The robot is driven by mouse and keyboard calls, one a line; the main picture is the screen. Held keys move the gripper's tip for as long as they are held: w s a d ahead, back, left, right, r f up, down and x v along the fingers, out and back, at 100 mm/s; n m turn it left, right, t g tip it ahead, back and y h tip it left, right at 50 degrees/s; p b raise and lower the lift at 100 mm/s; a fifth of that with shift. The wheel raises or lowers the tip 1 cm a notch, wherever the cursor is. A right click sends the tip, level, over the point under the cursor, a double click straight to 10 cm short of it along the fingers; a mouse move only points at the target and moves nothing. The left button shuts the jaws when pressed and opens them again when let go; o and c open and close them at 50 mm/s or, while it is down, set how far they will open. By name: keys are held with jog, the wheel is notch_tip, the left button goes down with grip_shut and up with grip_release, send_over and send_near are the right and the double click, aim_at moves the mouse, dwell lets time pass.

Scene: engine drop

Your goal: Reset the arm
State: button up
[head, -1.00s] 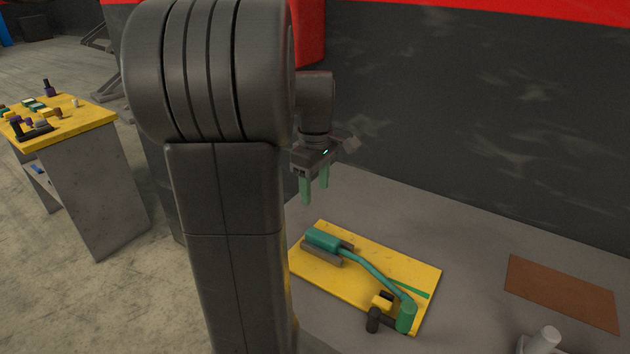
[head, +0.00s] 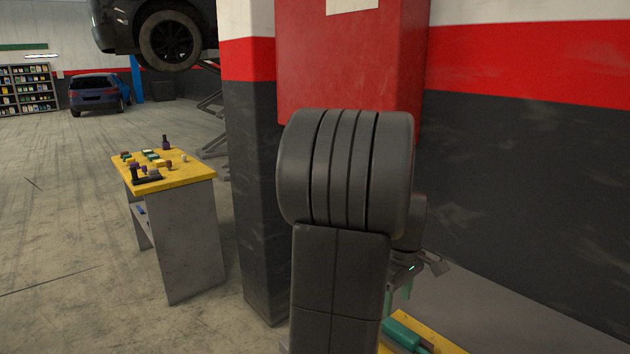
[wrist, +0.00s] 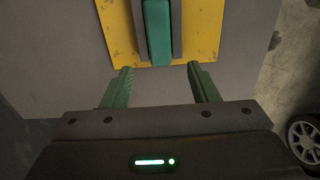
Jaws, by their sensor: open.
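My gripper (wrist: 160,88) is open and empty in the wrist view, its two green fingers spread apart. A yellow board (wrist: 204,28) with a green block (wrist: 158,30) on it lies just beyond the fingertips, apart from them. In the head view my gripper (head: 398,291) is partly hidden behind my dark arm. Below it, only a corner of the yellow board (head: 437,340) and part of the green block (head: 402,332) show at the bottom edge.
A yellow-topped bench (head: 190,178) with several small parts stands at the left. A dark pillar (head: 258,200) and a red cabinet (head: 350,60) stand behind my arm. The floor at the left is open. A blue car (head: 95,93) and shelves (head: 27,88) are far off.

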aim_at(396, 325)
notch_tip(396, 325, down, 7)
jog(key=shift+r, duration=0.15)
jog(key=shift+s+d, duration=0.25)
jog(key=shift+s, duration=0.05)
